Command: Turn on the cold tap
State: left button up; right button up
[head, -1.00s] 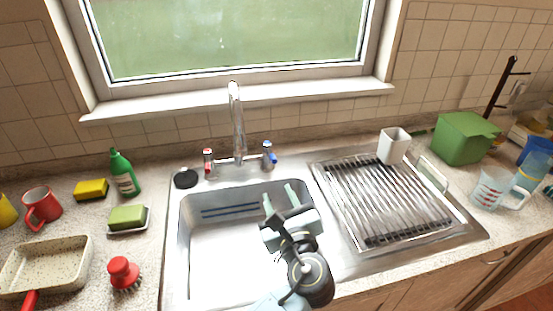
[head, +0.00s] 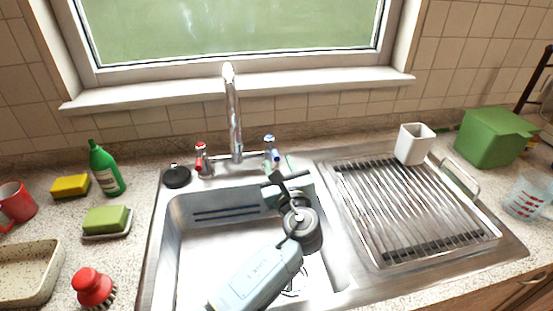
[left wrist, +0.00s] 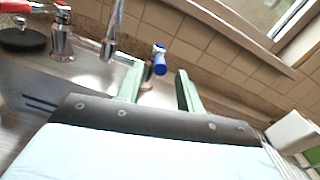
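The cold tap (head: 270,148), with a blue marker, stands right of the tall chrome spout (head: 233,115) at the back of the sink. The red-marked tap (head: 201,158) stands to the left of the spout. My left gripper (head: 277,164) reaches over the sink to just in front of the cold tap. In the left wrist view its two green fingers (left wrist: 158,85) are apart, with the blue-handled cold tap (left wrist: 157,60) showing beyond and between them. I cannot tell whether a finger touches it. My right gripper is not in view.
The sink basin (head: 180,235) lies below my left arm. A drying rack (head: 410,210) with a white cup (head: 413,143) is on the right. A black plug (head: 176,177), a green bottle (head: 105,168) and sponges are on the left.

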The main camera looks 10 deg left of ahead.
aim_at(276, 160)
pick_arm(q)
jog(key=shift+x, duration=1.8)
grip_shut()
